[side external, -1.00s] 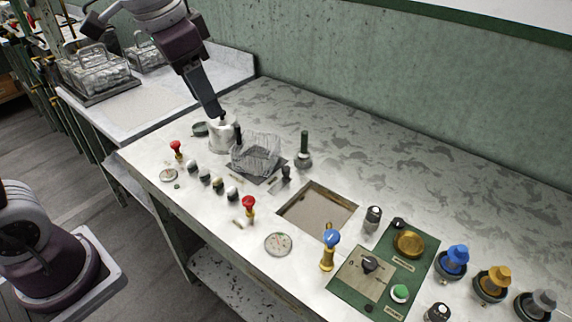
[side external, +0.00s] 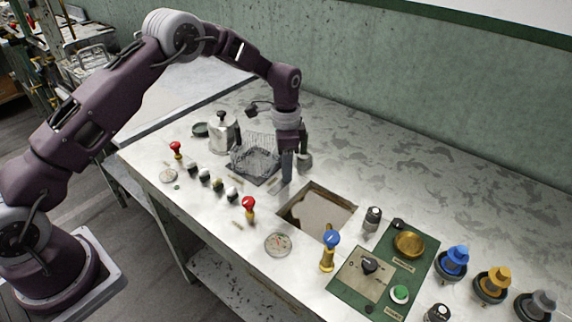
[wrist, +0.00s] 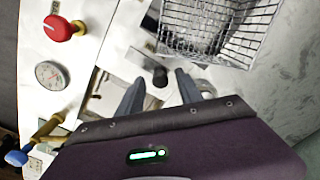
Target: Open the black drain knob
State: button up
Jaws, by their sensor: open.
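A short black knob (wrist: 160,76) stands beside the basin opening. In the wrist view it lies just ahead of my open fingers, roughly centred between them. Whether the fingers flank it or stop short of it is hard to tell. In the side view my gripper (side external: 287,178) points straight down at the basin's back-left corner and hides the knob. The gripper holds nothing that I can see. The square basin (side external: 340,233) is sunk in the table, with a pale patch showing inside.
A wire basket (side external: 255,158) stands close to the left of my gripper, with a metal pot (side external: 223,133) beyond. Red knobs (side external: 248,204), a round gauge (side external: 278,244), a blue-topped valve (side external: 330,240) and a green control panel (side external: 345,300) surround the basin.

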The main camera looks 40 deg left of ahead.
grip_shut()
dwell(1.4)
